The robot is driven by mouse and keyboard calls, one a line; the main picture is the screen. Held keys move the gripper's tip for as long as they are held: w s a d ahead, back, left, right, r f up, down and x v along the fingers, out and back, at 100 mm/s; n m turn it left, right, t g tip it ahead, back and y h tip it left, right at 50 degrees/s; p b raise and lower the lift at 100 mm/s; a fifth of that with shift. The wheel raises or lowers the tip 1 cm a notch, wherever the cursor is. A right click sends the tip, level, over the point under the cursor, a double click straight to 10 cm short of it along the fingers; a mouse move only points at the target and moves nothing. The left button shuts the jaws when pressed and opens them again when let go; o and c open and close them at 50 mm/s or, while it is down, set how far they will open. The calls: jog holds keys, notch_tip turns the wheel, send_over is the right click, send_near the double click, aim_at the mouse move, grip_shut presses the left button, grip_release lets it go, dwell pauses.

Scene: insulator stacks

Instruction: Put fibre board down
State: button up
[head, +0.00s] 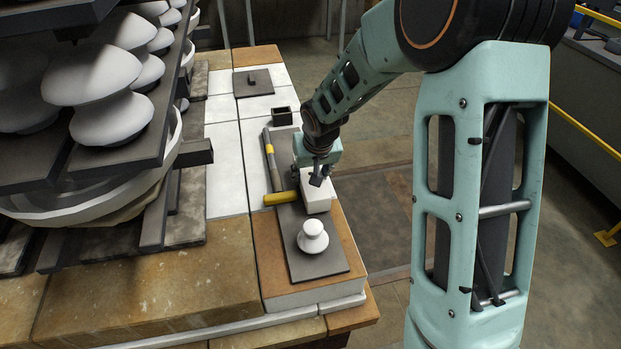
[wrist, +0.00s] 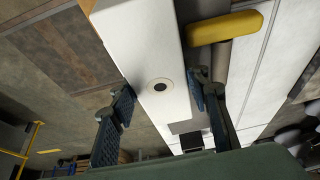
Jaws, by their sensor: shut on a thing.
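The fibre board appears as a white block (head: 316,199) in the head view, below my gripper (head: 317,177) at the right side of the brick-topped table. In the wrist view the white board (wrist: 140,45) runs between the fingers of my gripper (wrist: 160,86), with a dark round hole ringed in pale on its face. The fingers are shut on its sides. My wrist hides part of the board in the head view. I cannot tell whether its underside touches the dark plate (head: 327,264) below.
A yellow-headed mallet (head: 281,198) lies close to the board's left. A white insulator (head: 312,237) stands on the dark plate in front. A small dark box (head: 282,116) stands behind. A rack of insulators (head: 110,92) fills the left. Pale slabs (head: 225,155) left of the mallet are clear.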

jog(key=shift+f, duration=0.45)
jog(key=shift+f, duration=0.25)
jog(key=o, duration=1.4)
jog(key=shift+r, duration=0.1)
jog(key=shift+r, duration=0.1)
jog(key=shift+r, duration=0.3)
jog(key=p+v, duration=0.2)
jog(key=v, duration=0.9)
jog(key=shift+s+d+r, duration=0.1)
jog(key=shift+s+r, duration=0.1)
